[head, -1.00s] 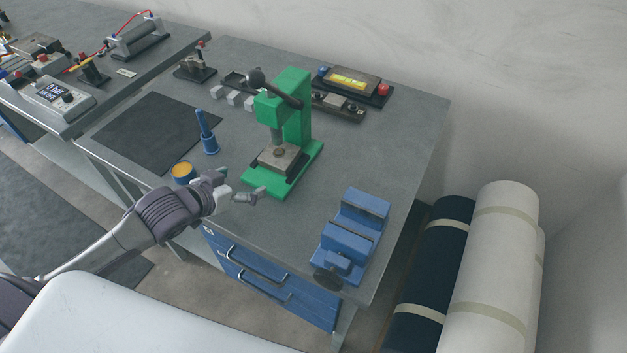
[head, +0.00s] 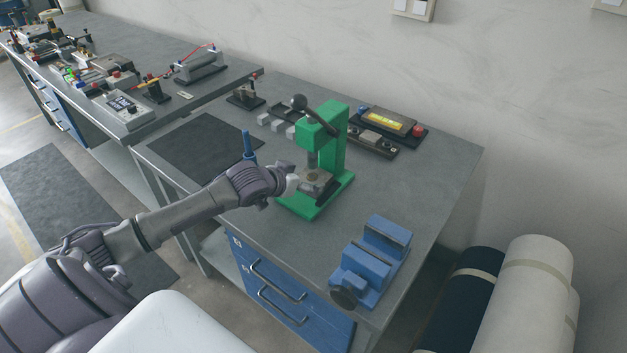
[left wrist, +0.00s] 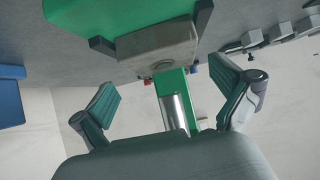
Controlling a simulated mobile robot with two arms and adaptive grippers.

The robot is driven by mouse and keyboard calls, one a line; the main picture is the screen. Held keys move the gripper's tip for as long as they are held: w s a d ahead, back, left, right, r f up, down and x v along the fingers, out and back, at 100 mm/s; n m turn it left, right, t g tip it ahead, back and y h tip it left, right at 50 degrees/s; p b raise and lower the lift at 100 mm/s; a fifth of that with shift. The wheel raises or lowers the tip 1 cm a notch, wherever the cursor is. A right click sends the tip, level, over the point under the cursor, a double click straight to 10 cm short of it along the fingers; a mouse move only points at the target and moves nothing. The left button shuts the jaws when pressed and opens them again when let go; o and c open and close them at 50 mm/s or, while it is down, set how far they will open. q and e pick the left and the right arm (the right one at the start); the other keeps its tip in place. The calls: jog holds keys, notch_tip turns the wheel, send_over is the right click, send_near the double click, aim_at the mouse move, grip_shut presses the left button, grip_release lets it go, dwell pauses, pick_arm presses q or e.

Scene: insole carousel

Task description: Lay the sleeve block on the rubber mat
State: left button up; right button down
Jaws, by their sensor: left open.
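A grey sleeve block (head: 318,181) with a round hole in its face sits on the base of the green press (head: 333,135). In the left wrist view the block (left wrist: 158,50) shows ahead of my left gripper (left wrist: 163,82), whose two fingers are spread wide with nothing between them. In the head view my left gripper (head: 292,182) is at the near left side of the press, close to the block; whether it touches is unclear. The dark rubber mat (head: 195,150) lies flat and bare on the bench, left of the press. My right gripper is not seen.
A blue vise (head: 372,262) stands at the bench's front right. A blue upright tool (head: 248,147) stands between mat and press, partly hidden by my arm. Small grey blocks (head: 275,122) and a yellow-display box (head: 390,120) are behind. The press column and lever rise above the block.

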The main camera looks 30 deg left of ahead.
aim_at(312, 176)
pick_arm(q)
jog(key=shift+w+f, duration=0.1)
jog(key=shift+w, duration=0.2)
jog(key=p+x, duration=0.1)
jog(key=x, duration=0.3)
jog(key=shift+a+f, duration=0.1)
jog(key=shift+w+f, duration=0.25)
jog(key=shift+w, duration=0.05)
jog(key=shift+s, duration=0.1)
jog(key=shift+c, duration=1.4)
jog(key=c, duration=1.1)
jog(key=shift+r, duration=0.25)
jog(key=shift+c, duration=1)
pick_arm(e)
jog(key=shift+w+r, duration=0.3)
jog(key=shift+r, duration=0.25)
pick_arm(q)
jog(key=shift+r, duration=0.1)
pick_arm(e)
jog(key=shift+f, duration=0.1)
